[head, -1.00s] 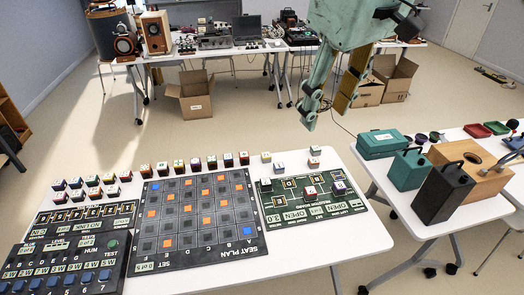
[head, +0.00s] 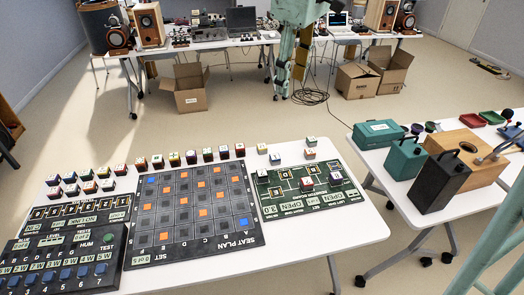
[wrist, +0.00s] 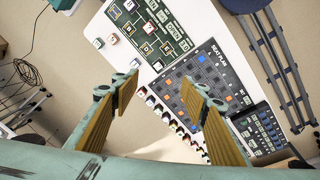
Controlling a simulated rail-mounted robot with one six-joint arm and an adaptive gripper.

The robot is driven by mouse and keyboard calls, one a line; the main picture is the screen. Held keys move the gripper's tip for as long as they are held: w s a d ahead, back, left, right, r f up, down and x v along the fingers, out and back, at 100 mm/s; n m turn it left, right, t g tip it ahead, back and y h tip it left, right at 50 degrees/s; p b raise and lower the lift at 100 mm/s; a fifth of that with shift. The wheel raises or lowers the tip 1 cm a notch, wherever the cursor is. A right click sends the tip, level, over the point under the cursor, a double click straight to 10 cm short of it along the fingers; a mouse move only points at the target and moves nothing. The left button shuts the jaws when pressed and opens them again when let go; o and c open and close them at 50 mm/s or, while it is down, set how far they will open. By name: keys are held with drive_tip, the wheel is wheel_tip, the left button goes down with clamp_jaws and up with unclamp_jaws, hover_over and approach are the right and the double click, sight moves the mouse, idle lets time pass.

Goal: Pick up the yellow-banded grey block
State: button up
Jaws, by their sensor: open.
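Small light-topped blocks with coloured sides stand in a row (head: 191,157) behind the seat plan board (head: 195,206). The bands are too small to read, so I cannot tell which is the yellow-banded grey block. My gripper (head: 291,84) hangs open and empty in the air beyond the white table's far edge, well apart from the blocks. In the wrist view my gripper (wrist: 163,94) has its two yellow-padded fingers spread wide, with the table edge between and beyond them. The block row (wrist: 177,124) shows between the fingers, partly hidden by the right finger.
A green board (head: 300,207) with several blocks on and behind it lies right of the seat plan. More blocks and switch panels (head: 66,265) fill the left. A right table (head: 378,172) carries a black box (head: 440,183) and a wooden box. Open cartons (head: 190,98) stand behind.

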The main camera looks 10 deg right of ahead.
drive_tip(key=w+f+n, duration=0.3)
drive_tip(key=w+f, duration=0.4)
drive_tip(key=w, duration=0.5)
drive_tip(key=n+g+b, duration=0.2)
drive_tip(key=n+b, duration=0.1)
drive_tip(key=n, duration=0.4)
hover_over(262, 146)
wheel_tip(262, 146, down, 29)
drive_tip(key=shift+w+f, duration=0.1)
drive_tip(key=shift+f, duration=0.05)
drive_tip(key=shift+f+b, duration=0.6)
drive_tip(key=shift+f, duration=3.7)
drive_tip(key=shift+f+b, duration=0.8)
drive_tip(key=shift+f, duration=1.8)
drive_tip(key=shift+c, duration=0.3)
